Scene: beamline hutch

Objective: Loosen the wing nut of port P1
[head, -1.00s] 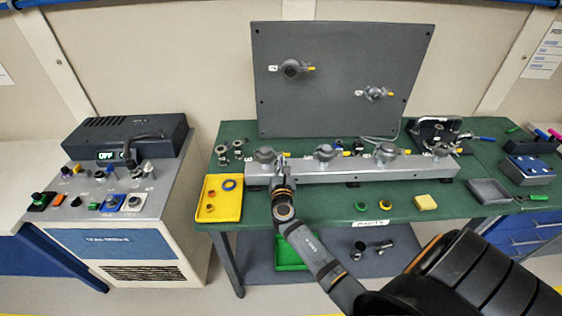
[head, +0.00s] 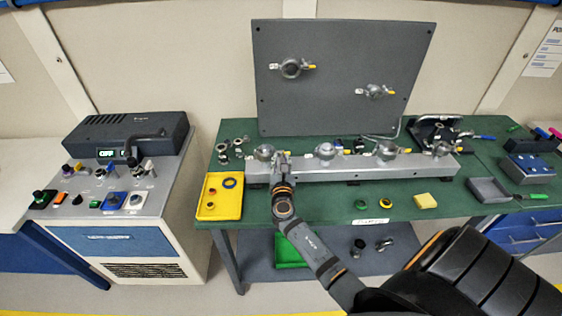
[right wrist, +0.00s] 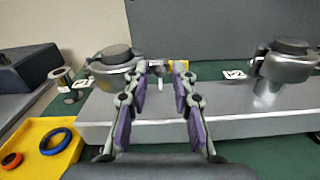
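The leftmost port on the grey rail has a round metal clamp (head: 265,152), which I take to be P1. It also shows in the right wrist view (right wrist: 113,62), with a white tag on its left. Its small metal wing nut (right wrist: 158,68) sticks out on its right side, with a bit of yellow behind. My right gripper (right wrist: 160,75) is in front of the rail, its two purple-padded fingers apart. The wing nut shows in the gap between the fingertips; I cannot tell whether they touch it. In the head view the right gripper (head: 281,160) partly covers this spot. My left gripper is not in view.
More clamped ports, including a second one (head: 325,151), stand along the rail (head: 310,173). A yellow tray (head: 219,208) with rings lies left of my right gripper. A grey upright panel (head: 340,100) stands behind. The green table front holds loose rings and a yellow block (head: 425,201).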

